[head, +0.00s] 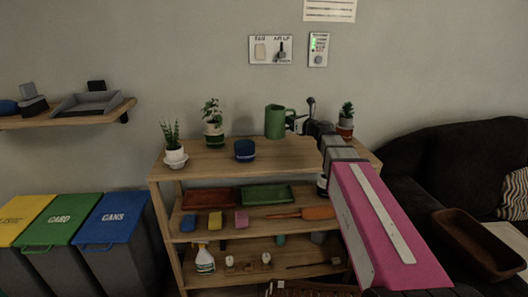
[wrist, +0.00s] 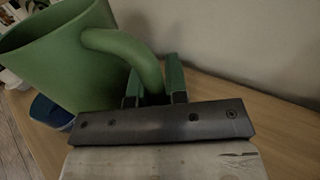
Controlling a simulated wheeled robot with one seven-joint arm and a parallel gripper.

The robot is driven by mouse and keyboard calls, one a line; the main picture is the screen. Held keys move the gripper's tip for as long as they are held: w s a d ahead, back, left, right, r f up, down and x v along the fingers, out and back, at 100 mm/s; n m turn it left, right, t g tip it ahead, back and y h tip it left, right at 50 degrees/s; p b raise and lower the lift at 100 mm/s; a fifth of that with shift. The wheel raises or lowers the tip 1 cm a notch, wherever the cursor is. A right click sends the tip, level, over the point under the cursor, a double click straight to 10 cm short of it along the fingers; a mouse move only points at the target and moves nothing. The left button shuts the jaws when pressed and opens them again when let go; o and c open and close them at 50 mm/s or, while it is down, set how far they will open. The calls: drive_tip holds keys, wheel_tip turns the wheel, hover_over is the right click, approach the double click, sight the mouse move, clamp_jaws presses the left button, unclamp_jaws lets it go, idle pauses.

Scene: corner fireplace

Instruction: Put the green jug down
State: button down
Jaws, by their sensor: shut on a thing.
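The green jug (head: 275,121) is at the top of the wooden shelf unit (head: 215,161), toward the back, with its handle to the right. In the wrist view the jug (wrist: 65,50) fills the upper left and leans in the picture. My gripper (head: 296,123) reaches in from the right and is shut on the jug's handle. The wrist view shows the two fingers (wrist: 154,88) around the lower part of the handle. The jug's base is close to the shelf top. I cannot tell whether it touches.
A dark blue pot (head: 245,151) stands in front and left of the jug. Potted plants stand at the left (head: 174,150), at the back (head: 213,125) and at the right (head: 346,121). The top's front middle is bare. A dark sofa (head: 430,170) is at the right.

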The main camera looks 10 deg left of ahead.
drive_tip(key=s+d+r+m+t+h, duration=0.1)
drive_tip(key=s+d+r, duration=0.45)
drive_tip(key=d, duration=0.35)
drive_tip(key=shift+w+d+f, duration=0.95)
drive_tip(key=shift+d+f, duration=0.65)
drive_tip(key=shift+f, duration=0.35)
drive_tip(key=shift+w+d+f, duration=1)
drive_tip(key=shift+d+f, duration=0.65)
drive_tip(key=shift+f, duration=0.35)
drive_tip(key=shift+w+d+f, duration=0.95)
drive_tip(key=shift+d+f, duration=0.65)
drive_tip(key=shift+f, duration=0.35)
drive_tip(key=shift+f, duration=0.1)
drive_tip(key=c, duration=1.1)
unclamp_jaws()
drive_tip(key=v, duration=1.2)
drive_tip(key=shift+s+a, duration=0.15)
